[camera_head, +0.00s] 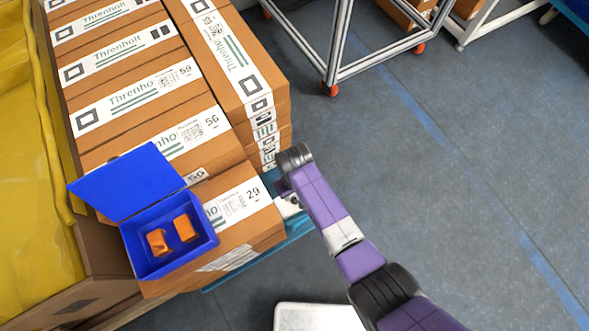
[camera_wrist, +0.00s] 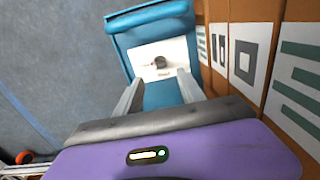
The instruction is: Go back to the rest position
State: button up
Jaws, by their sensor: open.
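My gripper (camera_wrist: 157,88) shows in the wrist view with its two pale fingers apart and nothing between them. Beyond the fingertips is a white plate with a dark round part (camera_wrist: 160,62), resting on a blue surface (camera_wrist: 120,28). I cannot tell how far the fingertips are from it. A blue ledge (camera_head: 297,228) shows beside the stack near my wrist.
Stacked brown boxes (camera_head: 228,62) fill the left. An open blue bin (camera_head: 190,250) with two orange items (camera_head: 172,236) stands on the front boxes. Yellow sheeting (camera_head: 25,150) lies far left. A wheeled metal frame (camera_head: 335,60) stands at the top. Floor to the right is clear.

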dwell(0.3)
jog(key=shift+w+a, duration=0.15)
jog(key=shift+w, duration=0.1)
jog(key=w+a+r+m+t+y, duration=0.1)
jog(key=w+a+r+t+y, duration=0.3)
jog(key=w+r+t, duration=0.5)
jog(key=s+d+r+m+t+h, duration=0.15)
jog(key=s+d+r+t, duration=0.25)
jog(key=s+d+r, duration=0.8)
jog(key=s+d+r+m+t+h, duration=0.1)
jog(key=s+d+r+m+t, duration=0.25)
jog(key=s+d+r, duration=0.8)
jog(key=s+d+r+g+h, duration=0.2)
jog(key=s+r, duration=0.3)
jog(key=s, duration=0.6)
notch_tip(320, 180, up, 22)
jog(key=p, duration=2.2)
jog(key=shift+w+d+m, duration=0.2)
jog(key=shift+w+m, duration=0.1)
